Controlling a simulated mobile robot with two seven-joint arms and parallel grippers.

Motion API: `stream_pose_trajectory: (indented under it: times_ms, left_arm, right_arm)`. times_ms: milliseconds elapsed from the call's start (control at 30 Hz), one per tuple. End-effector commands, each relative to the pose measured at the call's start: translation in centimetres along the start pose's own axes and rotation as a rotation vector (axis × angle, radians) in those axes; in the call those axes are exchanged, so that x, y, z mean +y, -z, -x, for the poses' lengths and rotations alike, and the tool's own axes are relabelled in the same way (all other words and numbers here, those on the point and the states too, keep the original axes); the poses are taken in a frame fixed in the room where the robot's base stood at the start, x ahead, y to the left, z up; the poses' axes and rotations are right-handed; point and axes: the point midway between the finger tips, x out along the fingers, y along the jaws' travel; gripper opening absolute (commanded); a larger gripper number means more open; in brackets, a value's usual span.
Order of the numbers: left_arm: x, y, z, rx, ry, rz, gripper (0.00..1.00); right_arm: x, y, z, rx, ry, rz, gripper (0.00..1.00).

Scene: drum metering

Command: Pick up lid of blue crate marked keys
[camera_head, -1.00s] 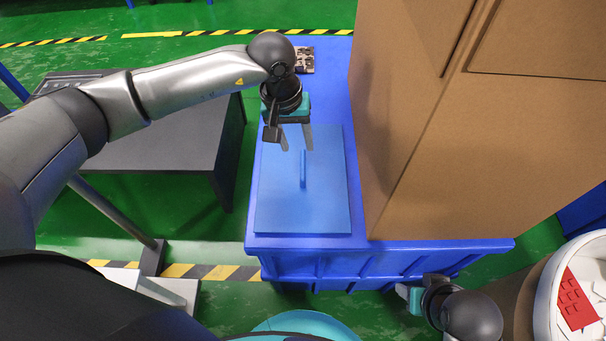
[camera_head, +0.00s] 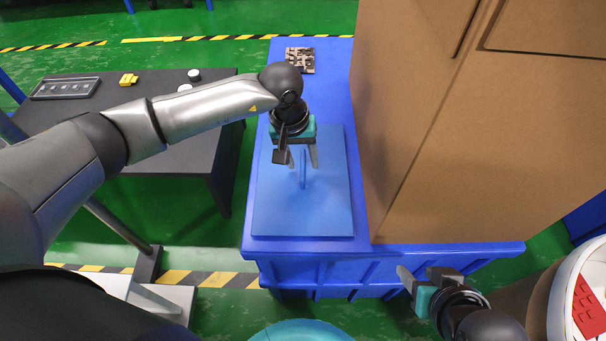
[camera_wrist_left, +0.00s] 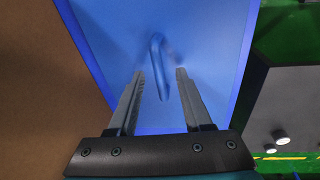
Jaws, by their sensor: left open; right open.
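The blue lid (camera_head: 325,205) lies flat on top of the blue crate (camera_head: 300,251), with a thin raised handle (camera_head: 303,168) at its middle. No keys marking is readable. My left gripper (camera_head: 302,164) is open over the lid, its fingers pointing down around the handle area. In the left wrist view the handle (camera_wrist_left: 158,68) stands between and beyond the two open fingertips (camera_wrist_left: 160,75), with no visible contact. My right gripper (camera_head: 405,282) is low at the crate's front right, apart from the lid; its far finger is partly hidden.
A tall cardboard box (camera_head: 470,150) stands on the blue surface right of the lid. A patterned dark piece (camera_head: 300,60) lies at the back. A dark table (camera_head: 140,120) with small items stands left. A white round container (camera_head: 592,290) with red pieces is at lower right.

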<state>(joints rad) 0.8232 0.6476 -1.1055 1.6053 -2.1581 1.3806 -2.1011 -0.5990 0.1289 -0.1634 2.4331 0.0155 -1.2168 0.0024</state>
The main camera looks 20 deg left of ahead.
Motion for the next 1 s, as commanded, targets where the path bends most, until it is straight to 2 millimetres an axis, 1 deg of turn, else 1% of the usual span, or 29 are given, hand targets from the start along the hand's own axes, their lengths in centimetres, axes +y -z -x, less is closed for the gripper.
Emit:
stream_pose_trajectory:
  times_ms: [100, 367, 800, 1000]
  left_arm:
    - [0.01, -0.01, -0.31, 0.000, 0.000, 0.000, 0.50]
    - [0.00, -0.01, -0.31, 0.000, 0.000, 0.000, 0.50]
    - [-0.02, -0.02, -0.30, -0.001, 0.001, 0.000, 0.00]
    - [-0.03, -0.01, -0.30, 0.000, 0.001, 0.000, 0.00]
  right_arm:
    - [-0.27, 0.17, -0.29, 0.022, 0.007, 0.001, 0.50]
    - [-0.31, 0.26, -0.30, 0.027, 0.008, 0.001, 0.50]
    - [-0.30, 0.22, -0.31, 0.026, 0.008, 0.001, 0.50]
    - [-0.28, 0.21, -0.31, 0.025, 0.007, 0.001, 0.50]
